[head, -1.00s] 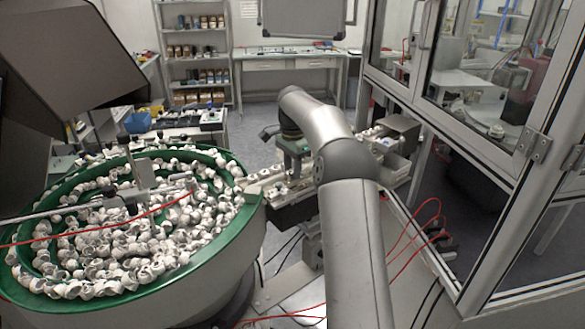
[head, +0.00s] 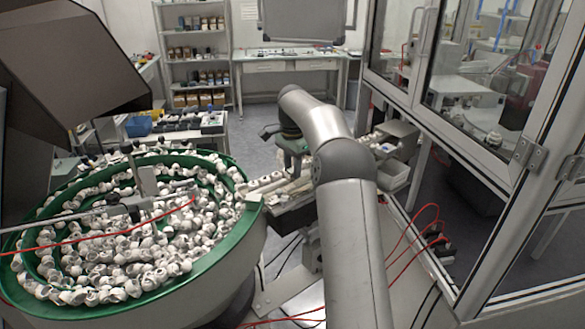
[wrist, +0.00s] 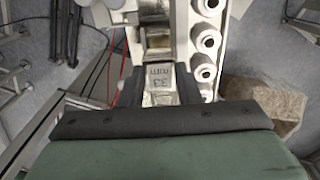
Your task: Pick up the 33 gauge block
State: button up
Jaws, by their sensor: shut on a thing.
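The 33 gauge block (wrist: 160,79) is a small metal block marked "33 mm", upside down in the wrist view. It sits between the dark fingers of my gripper (wrist: 159,88), which is shut on it. A metal rail or fixture lies just beyond the block in the wrist view; I cannot tell whether the block touches it. In the head view my arm reaches toward the assembly line, and the block and fingertips are hidden behind it.
A feeder line with white caps (wrist: 207,42) runs right of the block in the wrist view. A green bowl feeder (head: 248,215) full of white caps stands at the left in the head view. A glass-walled enclosure (head: 490,130) stands at the right.

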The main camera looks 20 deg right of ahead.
jog(key=shift+r, duration=2.15)
jog(key=shift+d, duration=0.1)
